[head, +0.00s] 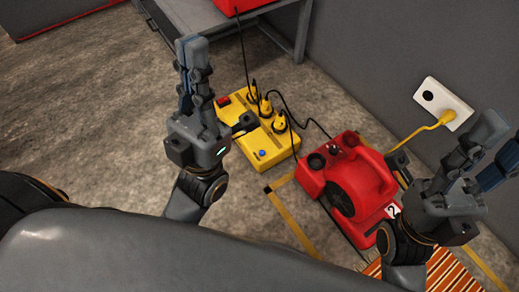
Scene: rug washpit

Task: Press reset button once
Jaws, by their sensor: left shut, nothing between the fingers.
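A yellow power box (280,147) lies on the floor left of the red blower. A blue round button (262,153) is on its near end, and a red switch (223,101) is at its far left end. No label on the blue button can be read. My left gripper (191,45) is shut and empty, its fingers pointing up in the picture, left of the yellow box. Its wrist is beside the box's left edge and apart from the button in the picture. My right gripper (497,133) is at the right edge, and its finger gap is unclear.
A red blower (349,183) marked 2 stands right of the box. Several yellow plugs with black cables sit in the box. A wall socket (443,103) holds a yellow plug. A grey bench (290,22) is at the back. Bare floor (95,110) lies to the left.

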